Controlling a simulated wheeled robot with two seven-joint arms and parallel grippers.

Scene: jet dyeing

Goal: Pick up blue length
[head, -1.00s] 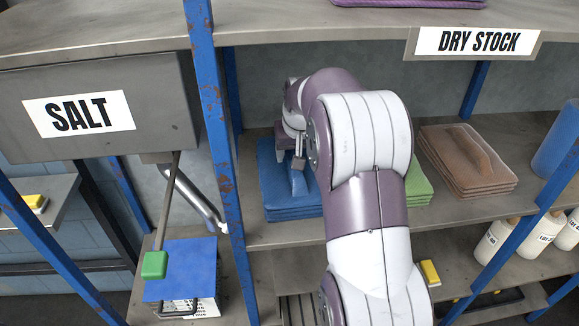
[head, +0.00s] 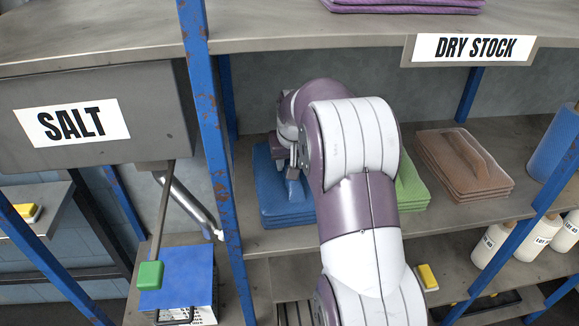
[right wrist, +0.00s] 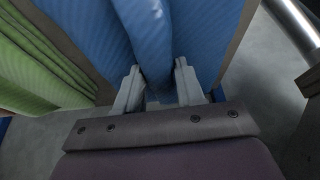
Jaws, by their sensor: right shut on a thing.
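The blue length (head: 268,187) is a folded stack of blue cloth with a raised ridge on top, lying on the middle shelf under the dry stock sign. My right gripper (head: 293,163) is at the ridge of the blue stack, partly hidden behind my own arm. In the right wrist view the gripper's two fingers (right wrist: 157,85) stand on either side of the blue ridge (right wrist: 150,40) and are shut on it. The blue cloth appears to rest on the shelf. My left gripper is not in view.
A green stack (head: 410,185) is close to the right of the blue one, partly behind my arm. A brown stack (head: 462,180) lies farther right. A rusty blue post (head: 213,140) stands to the left. The upper shelf (head: 300,40) is above. White bottles (head: 492,243) stand below right.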

